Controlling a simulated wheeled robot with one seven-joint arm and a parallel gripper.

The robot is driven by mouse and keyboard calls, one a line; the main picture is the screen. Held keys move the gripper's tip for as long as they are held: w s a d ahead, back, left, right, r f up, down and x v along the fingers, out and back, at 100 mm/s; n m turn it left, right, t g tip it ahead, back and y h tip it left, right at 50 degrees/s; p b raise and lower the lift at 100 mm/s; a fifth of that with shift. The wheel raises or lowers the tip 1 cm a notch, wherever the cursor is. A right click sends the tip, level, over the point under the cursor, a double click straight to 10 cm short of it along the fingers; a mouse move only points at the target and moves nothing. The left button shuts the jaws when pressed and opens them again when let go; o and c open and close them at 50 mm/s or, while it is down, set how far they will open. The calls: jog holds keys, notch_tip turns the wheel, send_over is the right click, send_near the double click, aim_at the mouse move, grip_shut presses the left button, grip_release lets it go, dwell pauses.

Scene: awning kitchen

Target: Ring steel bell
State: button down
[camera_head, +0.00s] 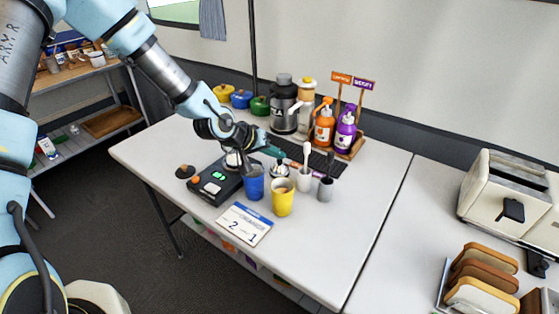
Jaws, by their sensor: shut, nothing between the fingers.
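A small steel bell (280,171) stands on the white table (160,150), behind the blue and yellow cups. My gripper (276,152) reaches in from the upper left, with its green-teal fingertips shut. The tips are just above the bell in the picture. At this size I cannot tell whether they touch it.
A blue cup (254,186), a yellow cup (283,198), a white cup (304,181) and a grey cup (325,190) stand close by. A black scale (214,184) is left. Orange (324,128) and purple (345,135) bottles stand behind.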

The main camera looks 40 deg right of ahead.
aim_at(277, 166)
jog(key=shift+f, duration=0.15)
dwell(0.4)
jog(key=shift+r+p, duration=0.55)
jog(key=shift+r, duration=0.3)
jog(key=shift+r, duration=0.1)
notch_tip(277, 166, up, 5)
jog(key=p, duration=0.3)
jog(key=shift+p, duration=0.4)
